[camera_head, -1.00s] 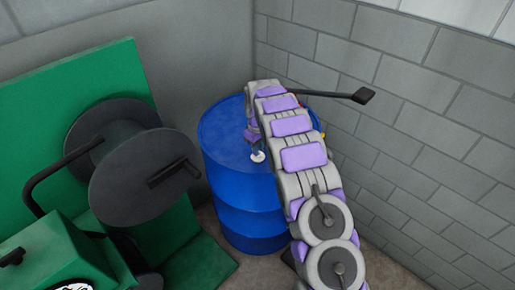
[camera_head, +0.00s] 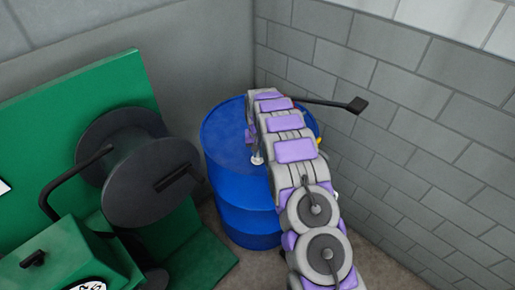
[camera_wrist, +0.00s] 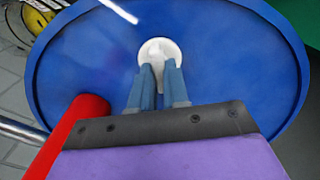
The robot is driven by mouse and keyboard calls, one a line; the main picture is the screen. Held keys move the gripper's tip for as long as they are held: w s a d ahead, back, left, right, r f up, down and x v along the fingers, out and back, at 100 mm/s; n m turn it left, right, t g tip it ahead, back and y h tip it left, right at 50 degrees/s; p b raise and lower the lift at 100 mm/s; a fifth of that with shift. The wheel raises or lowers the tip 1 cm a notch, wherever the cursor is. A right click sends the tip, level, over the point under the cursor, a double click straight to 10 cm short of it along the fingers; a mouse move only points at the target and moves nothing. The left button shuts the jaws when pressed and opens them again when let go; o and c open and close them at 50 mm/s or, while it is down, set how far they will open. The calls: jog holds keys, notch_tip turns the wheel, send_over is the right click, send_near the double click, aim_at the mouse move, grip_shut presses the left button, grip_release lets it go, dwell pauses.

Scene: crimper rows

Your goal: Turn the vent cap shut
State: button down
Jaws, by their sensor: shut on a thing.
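The vent cap (camera_wrist: 160,49) is a round white disc on the top of a blue drum (camera_wrist: 85,60), seen in the wrist view. My gripper (camera_wrist: 162,68) reaches down over the drum top with its two blue-grey fingers close together at the cap's near side, shut on the cap. The fingers cover the cap's near part. In the head view the blue drum (camera_head: 233,185) stands upright in the corner, and a small white part of the cap (camera_head: 257,160) shows beside my arm. My arm hides the right part of the drum top.
A green machine (camera_head: 110,90) with a dark reel (camera_head: 152,180) stands left of the drum. A grey block wall (camera_head: 420,110) is close behind and to the right. A black-ended lever (camera_head: 356,105) sticks out right of my arm. A red part (camera_wrist: 75,130) shows at lower left in the wrist view.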

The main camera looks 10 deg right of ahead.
jog(key=m+p, duration=0.2)
jog(key=m, duration=0.2)
jog(key=shift+r+m, duration=0.1)
jog(key=shift+m, duration=0.2)
jog(key=m+p, duration=0.2)
jog(key=m, duration=0.2)
jog(key=shift+m, duration=0.4)
jog(key=c, duration=1.1)
grip_release()
jog(key=shift+a, duration=0.1)
notch_tip(320, 180, up, 17)
jog(key=shift+r+p, duration=0.1)
jog(key=shift+p, duration=0.7)
